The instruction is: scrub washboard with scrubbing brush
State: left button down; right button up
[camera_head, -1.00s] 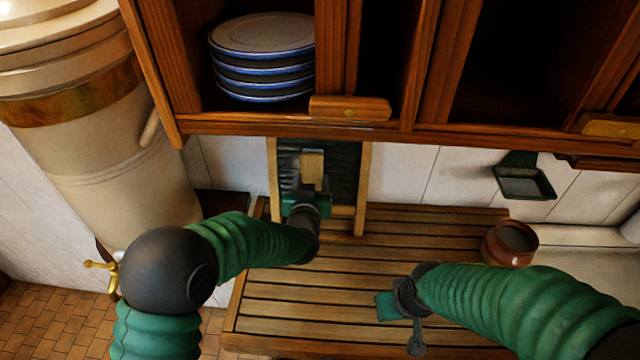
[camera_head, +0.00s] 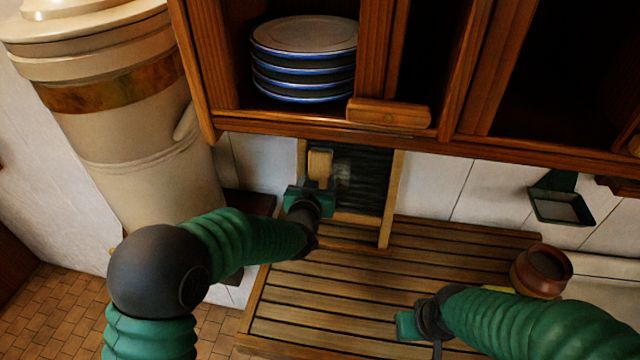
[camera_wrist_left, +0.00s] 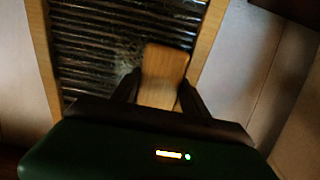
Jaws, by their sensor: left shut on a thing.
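The washboard (camera_head: 366,190) stands upright against the tiled wall, with a wooden frame and a dark ribbed panel. My left gripper (camera_head: 318,186) is shut on the scrubbing brush (camera_head: 320,163), a light wooden block. The brush is in front of the panel, close to the left rail in the head view. In the left wrist view the brush (camera_wrist_left: 162,77) sits between the fingers against the ribbed panel (camera_wrist_left: 120,40); its bristles are hidden. A pale smear shows on the panel beside it. My right gripper (camera_head: 407,325) is low over the slatted counter; its fingers are unclear.
The slatted counter (camera_head: 330,310) is mostly clear. A brown pot (camera_head: 541,272) stands at its right, with a green wall tray (camera_head: 560,208) above. A cabinet with stacked plates (camera_head: 304,60) overhangs the washboard. A large cream urn (camera_head: 140,150) stands at left.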

pick_arm(q)
jog(key=shift+s+d+r+p, duration=0.1)
jog(key=shift+s+d+p, duration=0.1)
jog(key=shift+d, duration=0.9)
jog(key=shift+s+d+f+p, duration=0.1)
jog(key=shift+s+d+p, duration=0.15)
jog(key=shift+d, duration=0.8)
jog(key=shift+s+d+r+p, duration=0.1)
jog(key=shift+s+d+p, duration=0.1)
jog(key=shift+d, duration=1.3)
jog(key=shift+s+d+p, duration=0.25)
jog(key=shift+d+p, duration=0.05)
jog(key=shift+d, duration=0.55)
jog(key=shift+s+d+p, duration=0.2)
jog(key=shift+d+p, duration=0.05)
jog(key=shift+d, duration=0.55)
jog(key=v, duration=0.6)
jog(key=shift+p, duration=0.3)
jog(key=shift+a, duration=0.1)
